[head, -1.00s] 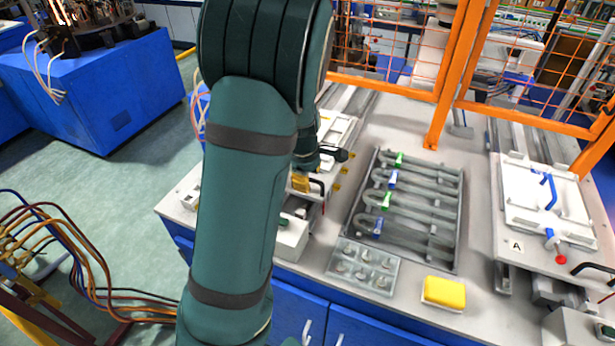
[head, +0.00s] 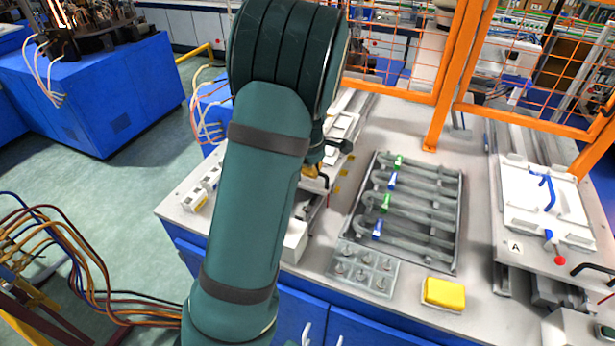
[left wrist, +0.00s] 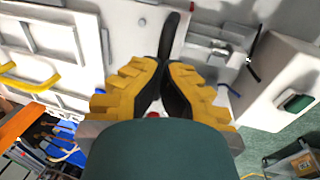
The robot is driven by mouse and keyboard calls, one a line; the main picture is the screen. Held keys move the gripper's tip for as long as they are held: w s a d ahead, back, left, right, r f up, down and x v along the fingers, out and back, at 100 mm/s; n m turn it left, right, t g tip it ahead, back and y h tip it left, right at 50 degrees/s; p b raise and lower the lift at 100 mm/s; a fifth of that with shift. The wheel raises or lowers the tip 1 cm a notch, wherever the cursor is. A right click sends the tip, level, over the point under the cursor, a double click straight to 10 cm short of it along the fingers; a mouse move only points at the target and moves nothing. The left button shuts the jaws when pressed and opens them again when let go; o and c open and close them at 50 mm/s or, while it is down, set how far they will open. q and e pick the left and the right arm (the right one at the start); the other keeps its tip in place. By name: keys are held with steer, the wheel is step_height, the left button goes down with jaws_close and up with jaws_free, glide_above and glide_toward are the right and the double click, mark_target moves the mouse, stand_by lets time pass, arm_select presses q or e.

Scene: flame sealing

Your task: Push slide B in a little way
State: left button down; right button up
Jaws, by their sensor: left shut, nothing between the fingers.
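Slide B, a white plate fixture (head: 344,122) on rails, is at the back left of the bench in the head view, mostly hidden behind my left arm. It fills the left of the left wrist view (left wrist: 60,15). My left gripper (left wrist: 165,68), with yellow fingers and dark pads, is shut with nothing held. Its tips are at the near end of a black handle (left wrist: 169,32); I cannot tell whether they touch it. In the head view the gripper (head: 312,171) is partly hidden by my forearm. My right gripper is not in view.
Slide A (head: 513,247) is on the right. Between them are a grey tray of glass tubes (head: 455,262), a small metal holder (head: 345,283) and a yellow block (head: 444,292). An orange guard frame (head: 437,115) stands behind. A white box with a green button (left wrist: 296,102) is near the gripper.

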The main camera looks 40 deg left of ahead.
arm_select(q)
steer(key=w+a, duration=0.1)
steer(key=w, duration=0.2)
steer(key=w+a, duration=0.1)
steer(key=w, duration=0.2)
steer(key=w+a+p, duration=0.1)
steer(key=w, duration=0.2)
steer(key=shift+w+f, duration=0.25)
steer(key=shift+w, duration=0.1)
steer(key=c, duration=1)
jaws_free()
steer(key=shift+w+a, duration=0.1)
steer(key=shift+r, duration=0.15)
steer(key=r, duration=0.4)
steer(key=s+r, duration=0.1)
steer(key=r, duration=0.2)
steer(key=s+r, duration=0.1)
steer(key=r, duration=0.3)
steer(key=shift+s+d+r, duration=0.1)
steer(key=shift+d+r, duration=0.2)
steer(key=shift+d, duration=0.05)
steer(key=shift+f, duration=0.1)
